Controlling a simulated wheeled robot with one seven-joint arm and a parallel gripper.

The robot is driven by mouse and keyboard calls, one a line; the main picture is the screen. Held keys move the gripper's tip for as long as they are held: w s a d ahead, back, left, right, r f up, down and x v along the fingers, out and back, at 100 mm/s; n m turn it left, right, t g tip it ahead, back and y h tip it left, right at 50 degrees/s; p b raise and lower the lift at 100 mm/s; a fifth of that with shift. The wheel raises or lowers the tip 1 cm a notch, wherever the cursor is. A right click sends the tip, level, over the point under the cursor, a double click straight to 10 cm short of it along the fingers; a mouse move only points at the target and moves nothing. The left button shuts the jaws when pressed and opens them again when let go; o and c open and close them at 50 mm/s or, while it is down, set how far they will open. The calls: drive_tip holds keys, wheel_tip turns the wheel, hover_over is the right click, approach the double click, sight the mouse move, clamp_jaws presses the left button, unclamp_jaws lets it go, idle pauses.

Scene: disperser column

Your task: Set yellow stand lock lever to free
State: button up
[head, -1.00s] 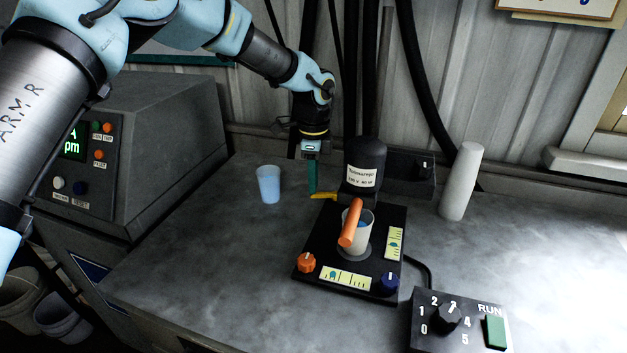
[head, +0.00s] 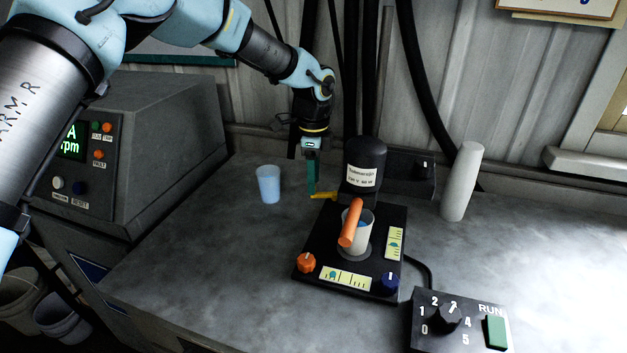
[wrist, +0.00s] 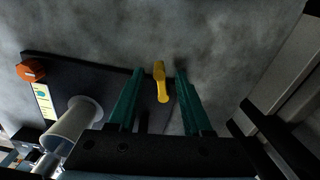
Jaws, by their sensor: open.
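The yellow lock lever (head: 323,196) sticks out to the left from the foot of the black stand motor, at the back left of the black base plate (head: 325,225). In the wrist view the yellow lever (wrist: 161,82) lies between the two green fingers of my gripper (wrist: 158,80), with a gap on each side. My gripper (head: 312,192) points down at the lever in the head view and is open and empty. Whether a finger touches the lever cannot be told. The lever's pivot end is partly hidden.
The black motor (head: 364,165) rises close right of my gripper. A blue cup (head: 268,184) stands to the left.

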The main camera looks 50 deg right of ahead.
wheel_tip(320, 180, up, 10)
drive_tip(key=b, duration=0.2)
drive_tip(key=shift+r+b, duration=0.15)
drive_tip(key=shift+b, duration=0.2)
drive_tip(key=w+a+f+n, duration=0.1)
drive_tip(key=w+a+n, duration=0.6)
drive_tip(key=w+a, duration=0.5)
drive_tip(key=w+a+f+n, duration=0.1)
drive_tip(key=w+a+n, duration=0.7)
drive_tip(key=a, duration=0.8)
drive_tip(key=s+a+f+n, duration=0.1)
drive_tip(key=a+n, duration=0.6)
drive_tip(key=a, duration=0.8)
drive_tip(key=s+a+f+n+t, duration=0.1)
drive_tip(key=a+n, duration=0.6)
drive_tip(key=a, duration=0.9)
drive_tip(key=s+f, duration=0.1)
drive_tip(key=s, duration=0.1)
drive_tip(key=shift+s+n+t, duration=0.3)
drive_tip(key=shift+s+n, duration=0.05)
drive_tip(key=shift+n, duration=0.05)
